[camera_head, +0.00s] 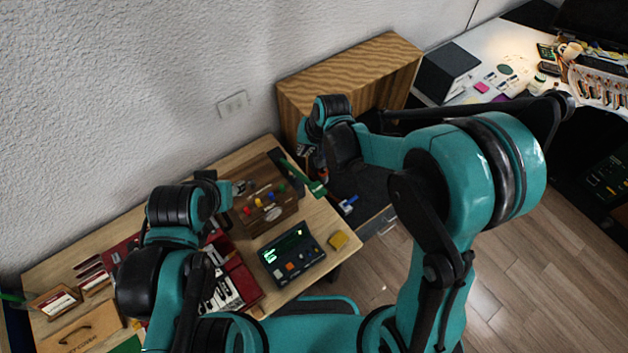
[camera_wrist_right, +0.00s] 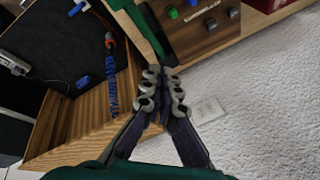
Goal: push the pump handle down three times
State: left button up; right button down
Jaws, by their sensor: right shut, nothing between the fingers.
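A green bar with a dark part (camera_head: 300,172), which looks like the pump handle, slants beside the wooden box with coloured knobs (camera_head: 268,212). In the right wrist view the green bar (camera_wrist_right: 142,25) comes down from the top edge, its lower end close to my fingertips. My right gripper (camera_head: 304,150) is shut and empty near the bar; its fingers (camera_wrist_right: 162,90) meet in the right wrist view. I cannot tell whether they touch the bar. My left gripper (camera_head: 243,187) is at the box's back left; its fingers are too small to read.
A wall with a socket (camera_head: 233,104) bounds the back.

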jog(key=b, duration=0.5)
send_over(311, 183)
jog(key=f, duration=0.7)
jog(key=shift+w+a, duration=0.1)
jog(key=shift+w, duration=0.2)
jog(key=shift+s+f+b, duration=0.25)
jog(key=shift+f+b, duration=0.1)
jog(key=shift+f, duration=0.2)
jog(key=shift+s+d+f+b, duration=0.15)
jog(key=shift+d+f+b, duration=0.1)
jog(key=shift+f+b, duration=0.15)
